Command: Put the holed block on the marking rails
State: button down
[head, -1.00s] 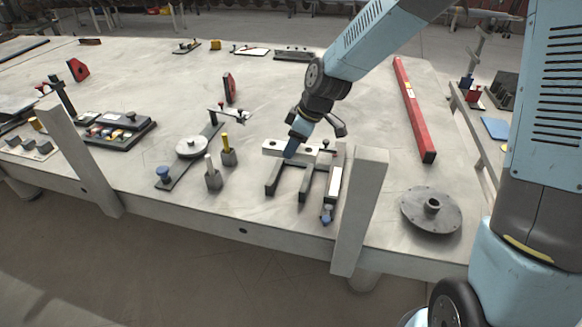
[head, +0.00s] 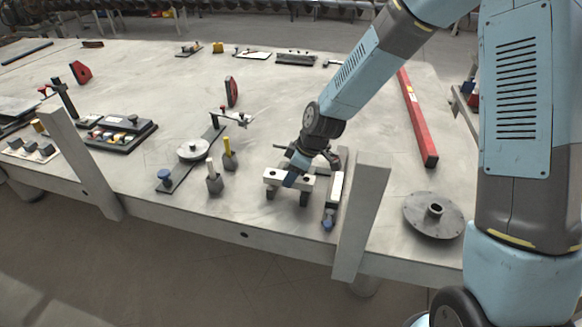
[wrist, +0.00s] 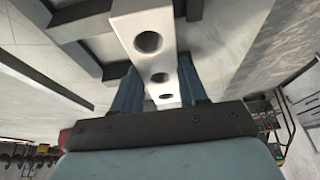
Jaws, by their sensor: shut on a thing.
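The holed block (head: 272,176) is a pale bar. In the wrist view it shows three round holes (wrist: 145,22). My gripper (head: 291,180) is shut on it, with one blue finger on each side in the wrist view (wrist: 160,88). The dark marking rails (head: 304,198) lie on the table under the block. In the head view the block lies crosswise over their near part, with the rail ends showing below it. I cannot tell whether the block touches the rails.
A small clamp with a white bar and blue knob (head: 334,190) is just right of the rails. A grey post (head: 362,215) rises at the table's front edge. Two small posts on blocks (head: 214,180) stand left. A round flange (head: 434,214) lies right.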

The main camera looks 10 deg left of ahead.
jog(key=shift+f, duration=0.35)
jog(key=c, duration=0.5)
grip_release()
jog(key=v, duration=1.2)
